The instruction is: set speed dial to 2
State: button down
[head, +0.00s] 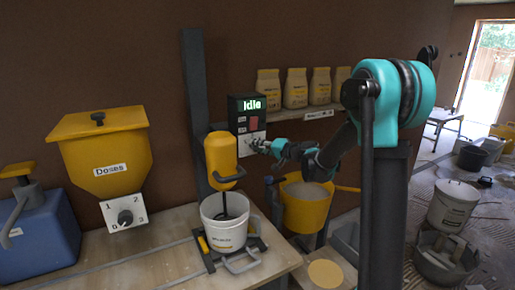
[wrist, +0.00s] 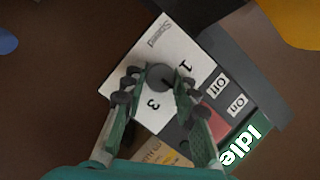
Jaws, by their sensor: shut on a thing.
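The speed dial (wrist: 160,77) is a small dark round knob on a white plate (wrist: 150,45) marked "Speed", in the wrist view. The numbers 1 and 3 show on the plate; the place between them is partly behind a finger. A dark line on the knob seems to point between 1 and 3, but it is too small to be sure. My gripper (wrist: 157,78) has its two fingers on either side of the knob, shut on it.
The box's display (head: 251,105) reads "Idle"; its on and off labels and a red button (wrist: 213,112) are close to my right finger. A yellow mixer head (head: 221,155) over a white bucket (head: 222,233) stands left. A yellow bucket (head: 306,210) sits below my arm.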

dwell(0.4)
jog(key=c, duration=1.2)
grip_release()
jog(key=v, duration=1.2)
jog(key=shift+f, duration=0.1)
